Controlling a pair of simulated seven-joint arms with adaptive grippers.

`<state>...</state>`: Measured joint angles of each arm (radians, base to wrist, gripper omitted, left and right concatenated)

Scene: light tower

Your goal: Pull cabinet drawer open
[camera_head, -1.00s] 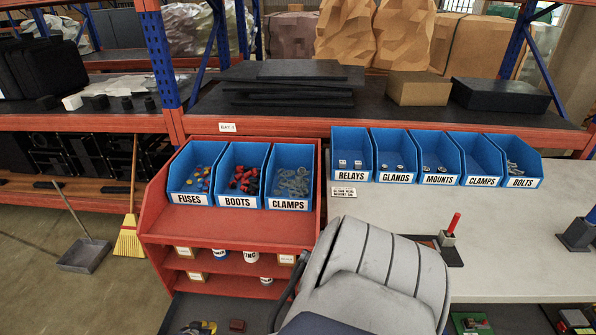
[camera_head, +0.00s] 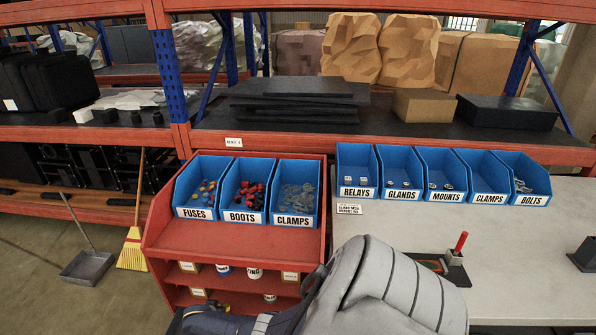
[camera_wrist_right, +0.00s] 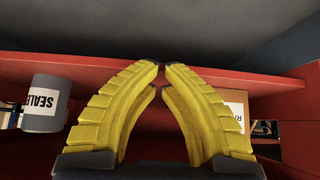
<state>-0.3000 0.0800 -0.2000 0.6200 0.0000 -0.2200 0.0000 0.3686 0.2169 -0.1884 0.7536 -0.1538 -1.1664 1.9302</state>
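The red cabinet (camera_head: 235,238) stands left of the grey workbench. Its front shows shelves; no drawer front or handle can be made out, and its lower part is hidden by my arm or out of frame. My right arm crosses the bottom of the head view toward the cabinet, its gripper not visible there. In the right wrist view my right gripper (camera_wrist_right: 160,66) has yellow fingers with dark tips almost together, nothing visible between them. They are in front of a red shelf board (camera_wrist_right: 230,82); contact cannot be told. My left gripper is not in view.
Blue bins of fuses (camera_head: 203,186), boots and clamps sit on the cabinet top. In the right wrist view a grey can (camera_wrist_right: 46,104) is left of the fingers and a carton (camera_wrist_right: 236,102) right. More bins line the workbench (camera_head: 515,245). A broom (camera_head: 133,250) and dustpan (camera_head: 87,265) stand left.

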